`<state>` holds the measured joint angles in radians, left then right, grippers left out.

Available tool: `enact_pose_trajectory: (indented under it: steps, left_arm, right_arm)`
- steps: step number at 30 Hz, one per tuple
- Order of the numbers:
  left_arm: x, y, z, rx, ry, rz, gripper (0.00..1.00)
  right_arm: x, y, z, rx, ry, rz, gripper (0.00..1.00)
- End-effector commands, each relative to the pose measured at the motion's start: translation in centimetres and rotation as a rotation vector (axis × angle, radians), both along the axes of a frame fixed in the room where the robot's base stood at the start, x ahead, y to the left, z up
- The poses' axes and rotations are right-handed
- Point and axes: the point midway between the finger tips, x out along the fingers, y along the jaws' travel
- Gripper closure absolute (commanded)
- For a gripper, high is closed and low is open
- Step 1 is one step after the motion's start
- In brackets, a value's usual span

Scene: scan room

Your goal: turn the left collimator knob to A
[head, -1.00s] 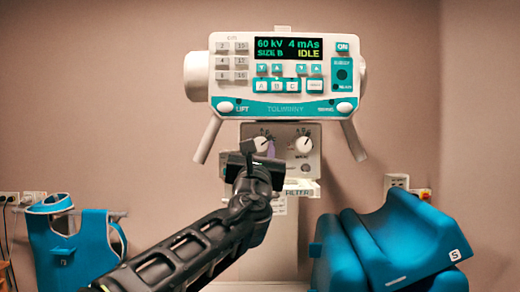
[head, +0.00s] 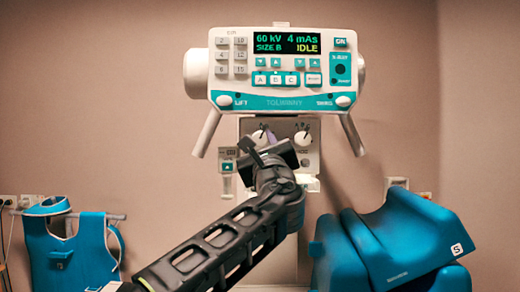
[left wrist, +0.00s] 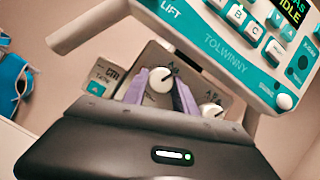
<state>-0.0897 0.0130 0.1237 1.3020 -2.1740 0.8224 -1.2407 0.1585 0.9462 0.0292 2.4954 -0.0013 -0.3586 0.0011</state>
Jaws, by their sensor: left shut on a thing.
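The left collimator knob (left wrist: 160,80) is a white round dial on a grey panel (left wrist: 150,57), with small letters beside it, seen in the left wrist view. My left gripper (left wrist: 161,90) has its lilac fingers on either side of this knob and is shut on it. In the head view the knob (head: 259,136) shows just above my left gripper (head: 268,143), partly hidden. I cannot tell which letter it points to. The right knob (head: 303,139) is free; it also shows in the left wrist view (left wrist: 211,109). My right gripper is out of view.
The white and teal console (head: 285,75) hangs above the panel; its display reads SIZE B and IDLE. Its slanted handles (head: 206,133) flank the panel. A blue apron (head: 70,250) hangs at the left, and blue padded pieces (head: 395,240) stand at the right.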

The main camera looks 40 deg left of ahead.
Motion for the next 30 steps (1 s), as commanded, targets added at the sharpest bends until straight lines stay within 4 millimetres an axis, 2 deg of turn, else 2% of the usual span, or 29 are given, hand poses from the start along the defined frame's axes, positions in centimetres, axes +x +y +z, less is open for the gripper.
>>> enact_pose_trajectory:
  steps: [12, 29, 30]
  left_arm:
    - [0.12, -0.17, 0.13, -0.21, -0.16, -0.001, 1.0]
    - [0.1, -0.15, 0.13, -0.245, -0.186, 0.0, 1.0]
    - [0.11, -0.15, 0.13, -0.244, -0.185, 0.0, 0.65]
  right_arm:
    - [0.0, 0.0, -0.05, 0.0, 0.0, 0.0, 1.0]
    - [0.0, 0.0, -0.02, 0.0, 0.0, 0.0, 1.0]
    - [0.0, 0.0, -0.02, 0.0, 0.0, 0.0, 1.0]
